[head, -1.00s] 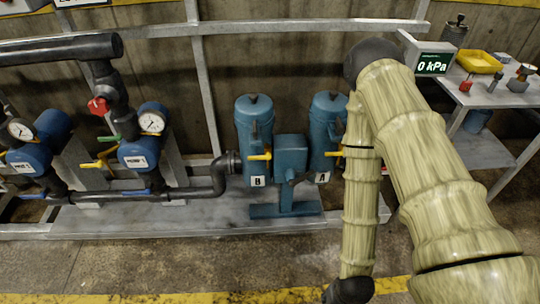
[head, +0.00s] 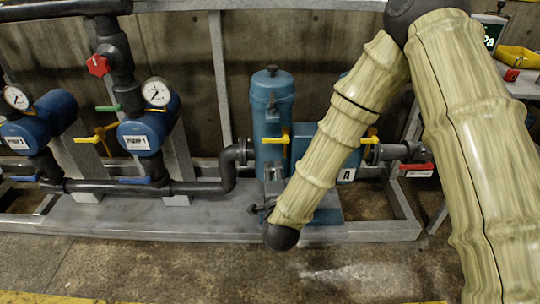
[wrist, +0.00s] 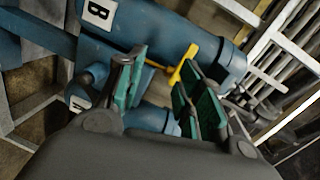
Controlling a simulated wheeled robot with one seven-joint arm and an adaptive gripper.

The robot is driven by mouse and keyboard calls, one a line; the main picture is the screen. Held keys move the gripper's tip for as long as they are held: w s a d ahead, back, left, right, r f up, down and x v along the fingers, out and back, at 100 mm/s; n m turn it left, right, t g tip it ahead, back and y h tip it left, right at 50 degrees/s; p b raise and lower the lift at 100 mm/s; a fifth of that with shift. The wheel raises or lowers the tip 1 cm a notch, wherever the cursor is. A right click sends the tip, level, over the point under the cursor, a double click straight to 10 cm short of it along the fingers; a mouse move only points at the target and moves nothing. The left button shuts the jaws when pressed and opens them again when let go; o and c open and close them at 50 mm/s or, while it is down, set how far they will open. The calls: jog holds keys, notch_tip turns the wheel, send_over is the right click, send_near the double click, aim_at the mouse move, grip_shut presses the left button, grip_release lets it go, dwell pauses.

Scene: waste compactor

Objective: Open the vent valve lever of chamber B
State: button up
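Chamber B (head: 272,100) is the upright blue cylinder left of my forearm in the head view. Its yellow vent lever (head: 275,140) sticks out crosswise on its front. In the wrist view the blue body with the "B" label (wrist: 97,12) lies tilted, and the yellow lever (wrist: 184,65) shows just beyond my fingertips, nearer the right finger. My gripper (wrist: 160,76) is open, with green pads on both fingers and nothing held. I cannot tell whether a finger touches the lever. In the head view the gripper (head: 258,209) is low in front of chamber B, partly hidden by my arm.
Chamber A, with its "A" label (head: 346,174), is mostly behind my arm. A yellow handle (head: 370,140) and a red handle (head: 416,167) are right of it. Pipework with a gauge (head: 156,92) stands left. The floor in front is clear.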

aim_at(270, 141)
jog(key=w+r+b, duration=0.1)
jog(key=w, duration=0.3)
jog(key=w+a+r+m+t+b, duration=0.1)
jog(key=w, duration=0.3)
jog(key=w+r+m+b, duration=0.1)
jog(key=w, duration=0.3)
jog(key=shift+w+a+r+t+h, duration=0.1)
jog(key=shift+a+r+t+h, duration=0.1)
jog(key=shift+t+h, duration=0.1)
grip_shut()
